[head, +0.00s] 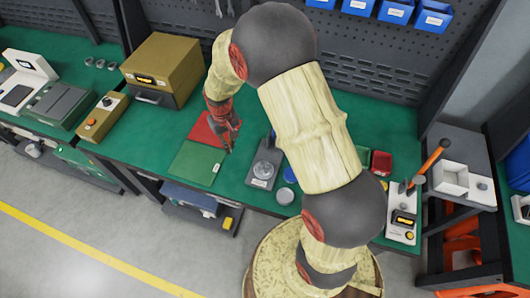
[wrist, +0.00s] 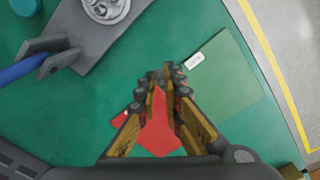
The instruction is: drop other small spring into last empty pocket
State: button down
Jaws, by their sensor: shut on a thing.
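My gripper (wrist: 165,76) is over the bench, with its fingertips close together above a red flat piece. It also shows in the head view (head: 231,146), at the edge of the red piece. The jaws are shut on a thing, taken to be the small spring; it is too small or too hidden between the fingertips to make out. I cannot make out a pocket or any other spring in either view. The red piece (wrist: 160,134) is partly covered by my fingers, and it also shows in the head view (head: 205,130).
A green mat (head: 196,163) with a white label adjoins the red piece. A grey fixture with a round metal part (head: 264,170) stands to its right. A blue-handled tool (wrist: 18,72) lies by the fixture in the wrist view. A brown box (head: 163,67) stands back left.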

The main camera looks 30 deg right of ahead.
jog(key=shift+m, duration=0.5)
jog(key=shift+s+d+f+b, duration=0.55)
jog(key=shift+s+d, duration=1.15)
jog(key=shift+s, duration=0.15)
jog(key=shift+s+d+f+b, duration=0.5)
jog(key=shift+s+d+f, duration=0.05)
jog(key=shift+s+d, duration=1.25)
jog(key=shift+s+d+f+b, duration=0.55)
jog(key=shift+s+d, duration=1.1)
jog(key=shift+s, duration=0.25)
jog(key=shift+f, duration=0.4)
jog(key=c, duration=2.2)
grip_release()
jog(key=shift+r, duration=0.15)
jog(key=shift+r+p, duration=1.25)
jog(key=shift+r, duration=0.4)
jog(key=shift+o, duration=1.1)
